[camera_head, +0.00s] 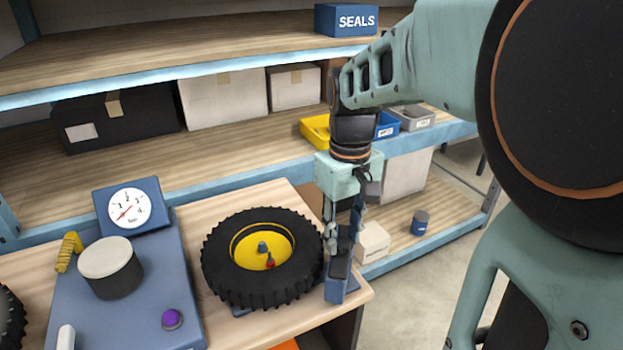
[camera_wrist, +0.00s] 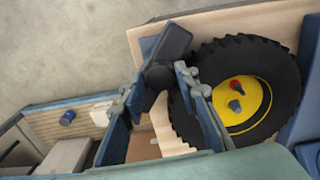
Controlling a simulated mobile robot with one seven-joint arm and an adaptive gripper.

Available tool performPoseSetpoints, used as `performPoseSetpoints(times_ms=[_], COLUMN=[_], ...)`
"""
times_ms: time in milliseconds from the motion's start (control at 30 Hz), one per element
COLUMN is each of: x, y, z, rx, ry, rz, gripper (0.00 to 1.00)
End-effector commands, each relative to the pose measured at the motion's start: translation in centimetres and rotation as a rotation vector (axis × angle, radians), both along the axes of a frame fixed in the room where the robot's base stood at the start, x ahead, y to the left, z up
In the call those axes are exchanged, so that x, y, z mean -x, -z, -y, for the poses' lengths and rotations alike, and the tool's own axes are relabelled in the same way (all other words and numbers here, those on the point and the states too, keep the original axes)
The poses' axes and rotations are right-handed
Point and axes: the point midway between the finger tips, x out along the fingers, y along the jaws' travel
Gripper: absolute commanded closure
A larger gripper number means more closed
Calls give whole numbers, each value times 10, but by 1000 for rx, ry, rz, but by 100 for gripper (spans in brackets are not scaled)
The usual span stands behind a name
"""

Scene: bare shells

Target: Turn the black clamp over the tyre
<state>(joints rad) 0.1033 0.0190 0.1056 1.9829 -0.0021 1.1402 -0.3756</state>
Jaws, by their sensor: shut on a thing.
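The tyre (camera_head: 288,288) lies flat on the wooden bench, with a yellow hub (camera_head: 262,245). It also shows at the right in the wrist view (camera_wrist: 285,65). The black clamp (camera_head: 341,262) is on a blue block (camera_head: 336,290) at the tyre's right side, near the bench edge. In the wrist view the clamp's bar (camera_wrist: 172,42) points up the picture, beside the tyre and not over it. My gripper (camera_head: 340,240) points down and is shut on the clamp near its round pivot end; it shows there in the wrist view too (camera_wrist: 160,80). The fingers partly hide the clamp.
A blue panel with a gauge (camera_head: 130,208), a purple knob (camera_head: 172,319) and a pale-topped cylinder (camera_head: 108,258) stands left of the tyre. A yellow coil (camera_head: 68,252) is beside it. Shelves with boxes and bins (camera_head: 315,130) stand behind. Open floor lies to the right.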

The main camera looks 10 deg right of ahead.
Motion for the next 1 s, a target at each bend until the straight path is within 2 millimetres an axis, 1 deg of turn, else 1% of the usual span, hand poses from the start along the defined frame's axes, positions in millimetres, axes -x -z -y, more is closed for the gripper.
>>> performPoseSetpoints(times_ms=[267,1000], x=[0,-1], y=[-1,-1], z=[0,0], rx=[0,0], ry=[-197,-898], rz=[1,1], gripper=[100,100])
